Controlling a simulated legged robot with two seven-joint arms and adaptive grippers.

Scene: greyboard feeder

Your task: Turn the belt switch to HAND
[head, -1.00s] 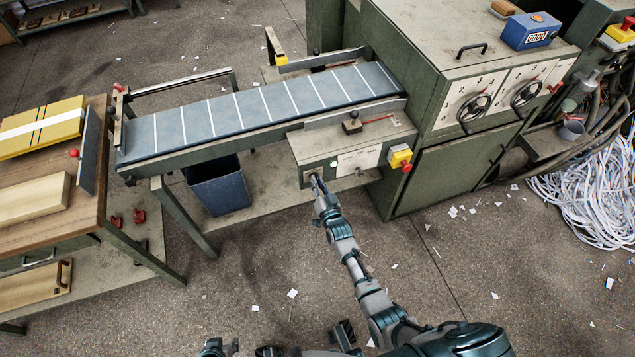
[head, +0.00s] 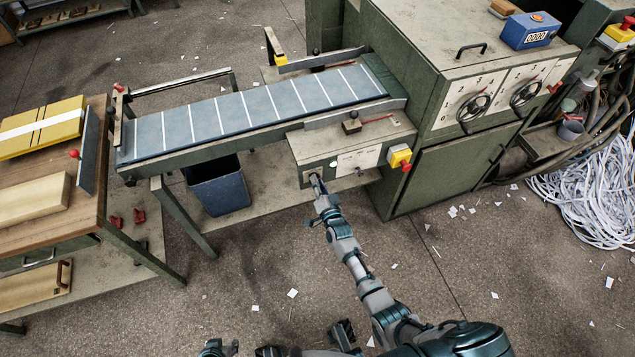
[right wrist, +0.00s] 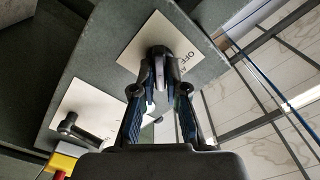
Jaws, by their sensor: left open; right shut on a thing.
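The belt switch has a dark knob (right wrist: 158,56) on a cream plate (right wrist: 183,38) in the right wrist view. "OFF" and part of another word beginning with A can be read on the plate; HAND cannot be seen. My right gripper (right wrist: 160,98) is shut on the knob, one finger on each side. In the head view my right gripper (head: 316,182) is at the left front of the green control box (head: 312,155) and mostly hides the switch. My left gripper (head: 220,348) is open and empty at the bottom edge.
The blue belt (head: 230,115) runs behind the box into the green machine (head: 440,100). A yellow box with a red button (head: 400,157) sits at the box's right end. A blue bin (head: 220,190) stands under the belt. The floor in front is clear except for paper scraps.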

